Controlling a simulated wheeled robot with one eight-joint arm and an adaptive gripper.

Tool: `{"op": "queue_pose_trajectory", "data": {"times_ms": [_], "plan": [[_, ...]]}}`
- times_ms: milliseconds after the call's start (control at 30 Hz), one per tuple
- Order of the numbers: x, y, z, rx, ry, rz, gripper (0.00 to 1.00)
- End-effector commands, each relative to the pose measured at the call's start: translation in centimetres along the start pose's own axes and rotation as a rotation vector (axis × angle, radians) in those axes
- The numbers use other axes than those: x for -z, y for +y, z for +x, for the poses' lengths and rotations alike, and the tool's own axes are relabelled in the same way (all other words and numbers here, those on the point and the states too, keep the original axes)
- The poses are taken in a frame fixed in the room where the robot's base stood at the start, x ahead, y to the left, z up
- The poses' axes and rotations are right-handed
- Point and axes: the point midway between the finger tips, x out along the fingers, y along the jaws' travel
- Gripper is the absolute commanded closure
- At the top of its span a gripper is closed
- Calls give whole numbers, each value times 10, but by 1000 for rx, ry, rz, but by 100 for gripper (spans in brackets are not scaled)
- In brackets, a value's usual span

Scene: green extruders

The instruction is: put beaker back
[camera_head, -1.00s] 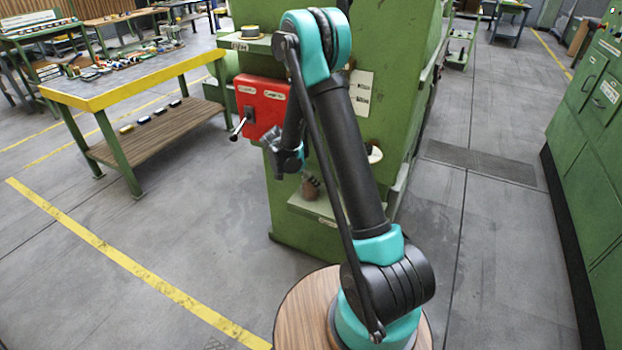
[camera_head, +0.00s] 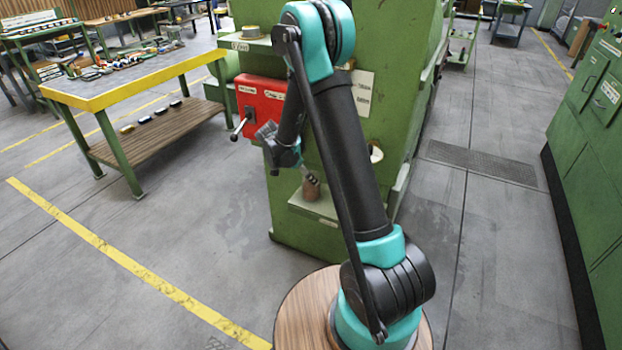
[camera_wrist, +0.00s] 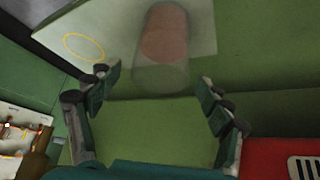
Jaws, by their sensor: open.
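The beaker (camera_head: 311,188) stands on the low ledge (camera_head: 325,215) of the green machine. In the wrist view the beaker (camera_wrist: 160,50) is clear, with reddish-brown contents. A thin yellow ring (camera_wrist: 84,48) is marked on the pale ledge surface (camera_wrist: 118,28), to the left of the beaker in that view. My gripper (camera_wrist: 161,84) is open, its fingers spread either side of the beaker's near end and apart from it. In the head view my gripper (camera_head: 307,173) is small, close above and beside the beaker; the ring cannot be made out there.
A red control box (camera_head: 263,100) with a lever sits on the machine, left of my arm. The machine's green wall (camera_wrist: 145,130) lies behind the ledge. A yellow-edged worktable (camera_head: 130,85) stands at left, and green cabinets (camera_head: 590,150) at right.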

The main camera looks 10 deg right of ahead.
Motion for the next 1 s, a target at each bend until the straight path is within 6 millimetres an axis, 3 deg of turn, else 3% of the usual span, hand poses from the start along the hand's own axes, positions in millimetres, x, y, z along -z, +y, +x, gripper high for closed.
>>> {"op": "queue_pose_trajectory", "data": {"times_ms": [300,633,767,1000], "plan": [[0,0,-65,1,0,-3,21],[4,6,-93,2,-9,-19,21],[18,30,-96,16,-53,-112,21],[44,111,-103,112,-173,-411,21]]}}
